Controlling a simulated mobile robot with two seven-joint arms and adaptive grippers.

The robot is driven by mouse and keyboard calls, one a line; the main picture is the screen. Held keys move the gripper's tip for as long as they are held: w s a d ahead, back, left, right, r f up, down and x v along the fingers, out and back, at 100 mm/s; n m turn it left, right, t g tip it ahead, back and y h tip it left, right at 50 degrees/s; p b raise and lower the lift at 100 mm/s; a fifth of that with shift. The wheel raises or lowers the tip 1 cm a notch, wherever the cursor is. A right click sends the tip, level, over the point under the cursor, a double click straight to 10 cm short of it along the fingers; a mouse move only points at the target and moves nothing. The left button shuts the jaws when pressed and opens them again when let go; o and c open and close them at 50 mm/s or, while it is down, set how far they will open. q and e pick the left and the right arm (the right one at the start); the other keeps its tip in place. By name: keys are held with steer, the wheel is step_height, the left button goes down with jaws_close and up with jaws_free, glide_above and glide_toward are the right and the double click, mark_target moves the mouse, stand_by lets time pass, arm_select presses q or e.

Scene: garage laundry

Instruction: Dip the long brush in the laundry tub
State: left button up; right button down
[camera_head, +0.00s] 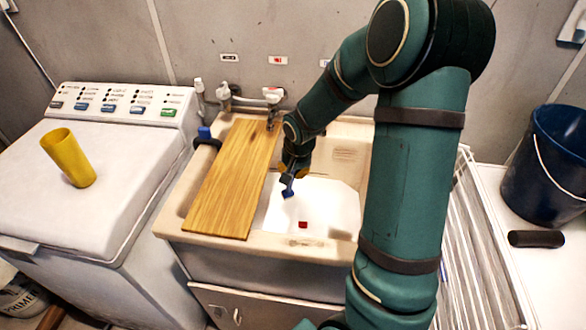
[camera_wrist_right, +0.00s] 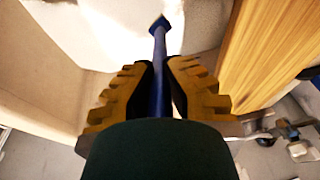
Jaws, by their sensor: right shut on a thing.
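The long blue brush (camera_head: 288,191) is held in my right gripper (camera_head: 295,168), which is shut around its handle. In the wrist view the brush (camera_wrist_right: 159,62) runs out between the two ridged fingers (camera_wrist_right: 160,88). Its far end is over the pale basin. The laundry tub (camera_head: 300,247) is a beige sink with a white interior, and the brush overlaps its opening. I cannot tell whether the brush head touches the inside. A small red item (camera_head: 303,225) is in the tub. My left gripper is not in view.
A wooden board (camera_head: 225,185) lies across the tub's left part, close beside my gripper. Taps (camera_head: 271,97) stand at the back rim. A washing machine (camera_head: 110,200) with a yellow cup (camera_head: 68,158) is left. A blue bucket (camera_head: 548,160) and dark cylinder (camera_head: 536,239) are right.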

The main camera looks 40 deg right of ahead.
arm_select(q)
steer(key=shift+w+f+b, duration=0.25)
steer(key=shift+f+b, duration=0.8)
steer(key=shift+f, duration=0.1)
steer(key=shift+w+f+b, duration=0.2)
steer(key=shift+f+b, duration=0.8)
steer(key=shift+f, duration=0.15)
arm_select(e)
step_height(320, 180, down, 6)
steer(key=shift+f, duration=0.2)
step_height(320, 180, up, 9)
steer(key=p, duration=0.6)
steer(key=shift+p, duration=0.3)
arm_select(q)
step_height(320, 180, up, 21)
steer(key=p, duration=1.3)
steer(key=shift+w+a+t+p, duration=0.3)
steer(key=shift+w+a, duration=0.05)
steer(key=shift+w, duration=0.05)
arm_select(e)
step_height(320, 180, up, 19)
steer(key=shift+f, duration=0.3)
